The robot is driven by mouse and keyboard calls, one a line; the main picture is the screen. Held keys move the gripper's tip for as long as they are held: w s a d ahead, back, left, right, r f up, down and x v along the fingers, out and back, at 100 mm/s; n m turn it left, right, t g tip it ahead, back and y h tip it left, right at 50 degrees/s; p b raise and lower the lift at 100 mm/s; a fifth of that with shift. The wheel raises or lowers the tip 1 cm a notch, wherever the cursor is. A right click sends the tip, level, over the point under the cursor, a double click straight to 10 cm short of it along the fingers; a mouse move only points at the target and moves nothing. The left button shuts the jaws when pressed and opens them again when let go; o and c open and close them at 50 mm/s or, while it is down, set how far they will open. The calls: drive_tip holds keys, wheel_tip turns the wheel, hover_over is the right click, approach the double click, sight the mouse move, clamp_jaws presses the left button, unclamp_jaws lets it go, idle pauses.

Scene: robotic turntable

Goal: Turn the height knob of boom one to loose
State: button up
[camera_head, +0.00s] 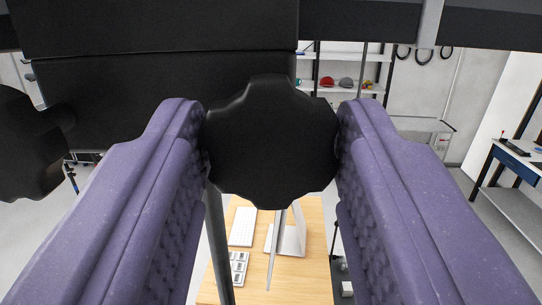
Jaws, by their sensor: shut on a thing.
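A black lobed knob (272,140) is in the middle of the head camera view. My gripper (272,148) has its two purple padded fingers on the left and right sides of this knob, touching its edges. The gripper is shut on the knob. The knob sits in front of a large black boom body (150,85) that fills the upper left. I cannot tell from any label which boom this is or which way the knob is set. The knob's shaft is hidden behind it.
A second black knob (30,145) sticks out at the left edge. Below is a wooden desk (315,280) with a laptop-like white object (290,238). Shelves (345,92) stand at the back, and a blue-edged table (515,160) is at the right with clear floor before it.

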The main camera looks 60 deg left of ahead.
drive_tip(key=o, duration=1)
drive_tip(key=shift+o, duration=0.2)
drive_tip(key=b+v, duration=0.4)
drive_tip(key=v, duration=0.3)
drive_tip(key=shift+s+d, duration=0.3)
